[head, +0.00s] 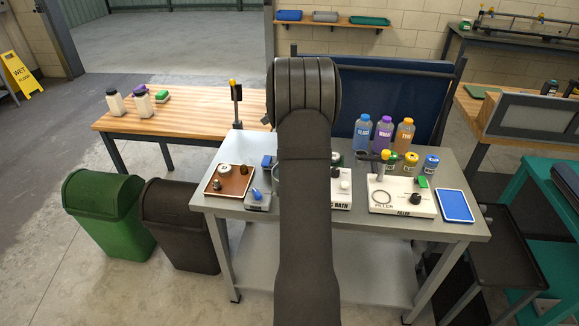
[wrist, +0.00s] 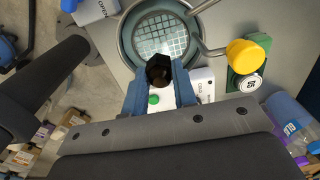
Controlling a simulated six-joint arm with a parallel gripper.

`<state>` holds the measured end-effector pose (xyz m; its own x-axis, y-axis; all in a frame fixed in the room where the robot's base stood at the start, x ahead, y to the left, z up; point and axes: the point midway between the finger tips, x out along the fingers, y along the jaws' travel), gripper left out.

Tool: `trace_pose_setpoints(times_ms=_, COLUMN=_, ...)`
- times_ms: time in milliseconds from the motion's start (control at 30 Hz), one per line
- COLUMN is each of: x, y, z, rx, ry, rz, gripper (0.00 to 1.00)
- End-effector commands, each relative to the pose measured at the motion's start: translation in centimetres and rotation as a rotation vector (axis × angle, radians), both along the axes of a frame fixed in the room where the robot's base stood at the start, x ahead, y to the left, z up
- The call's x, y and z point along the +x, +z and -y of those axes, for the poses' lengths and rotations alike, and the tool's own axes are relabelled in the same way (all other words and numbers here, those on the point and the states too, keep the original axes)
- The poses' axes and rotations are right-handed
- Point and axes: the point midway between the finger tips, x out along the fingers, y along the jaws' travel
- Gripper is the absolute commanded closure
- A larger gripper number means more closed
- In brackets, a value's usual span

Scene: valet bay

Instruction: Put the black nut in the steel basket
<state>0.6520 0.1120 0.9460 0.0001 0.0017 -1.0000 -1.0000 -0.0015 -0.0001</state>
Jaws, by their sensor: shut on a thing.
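In the wrist view my gripper (wrist: 160,84) has its two blue fingers shut on the black nut (wrist: 159,68). The nut is dark and hexagonal, held at the fingertips. The round steel basket (wrist: 194,48), with a mesh bottom, lies beyond the fingertips; the nut overlaps its near edge in the picture. I cannot tell the nut's height above it. The basket looks empty where it shows. In the head view my own arm hides the gripper, the nut and most of the basket's area.
A steel table (head: 450,185) holds a brown tray (head: 242,193) with small parts, a white filler unit (head: 402,207) and a blue pad (head: 455,206). Bottles (head: 383,135) stand at the back. In the wrist view, a yellow knob (wrist: 247,55) is right of the basket.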

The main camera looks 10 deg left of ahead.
Motion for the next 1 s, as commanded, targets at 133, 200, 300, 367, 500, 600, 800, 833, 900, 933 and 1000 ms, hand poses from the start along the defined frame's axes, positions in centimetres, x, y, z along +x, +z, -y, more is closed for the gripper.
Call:
trace_pose_setpoints(times_ms=133, x=0.3, y=-0.6, z=-0.9, rx=0.000, ry=0.000, rz=0.000, gripper=0.97)
trace_pose_setpoints(times_ms=200, x=0.3, y=-1.1, z=-0.9, rx=0.000, ry=-0.001, rz=-0.001, gripper=0.97)
trace_pose_setpoints(times_ms=300, x=0.3, y=-2.4, z=-0.9, rx=0.000, ry=-0.001, rz=-0.003, gripper=0.97)
trace_pose_setpoints(times_ms=367, x=0.3, y=-3.4, z=-0.9, rx=0.000, ry=-0.001, rz=-0.003, gripper=0.97)
trace_pose_setpoints(times_ms=500, x=0.3, y=-4.6, z=-0.9, rx=0.000, ry=-0.001, rz=0.000, gripper=0.97)
trace_pose_setpoints(times_ms=600, x=0.3, y=-4.6, z=-0.9, rx=0.000, ry=-0.001, rz=0.002, gripper=0.97)
trace_pose_setpoints(times_ms=800, x=0.3, y=-4.9, z=-0.8, rx=0.000, ry=-0.001, rz=0.000, gripper=0.97)
trace_pose_setpoints(times_ms=833, x=0.3, y=-5.0, z=-0.8, rx=0.000, ry=-0.001, rz=0.000, gripper=0.97)
trace_pose_setpoints(times_ms=900, x=0.3, y=-5.0, z=-0.8, rx=0.000, ry=-0.001, rz=0.001, gripper=0.67)
trace_pose_setpoints(times_ms=933, x=0.3, y=-5.0, z=-0.8, rx=0.000, ry=-0.001, rz=0.001, gripper=0.61)
trace_pose_setpoints(times_ms=1000, x=0.3, y=-5.0, z=-0.8, rx=0.000, ry=-0.001, rz=0.001, gripper=0.53)
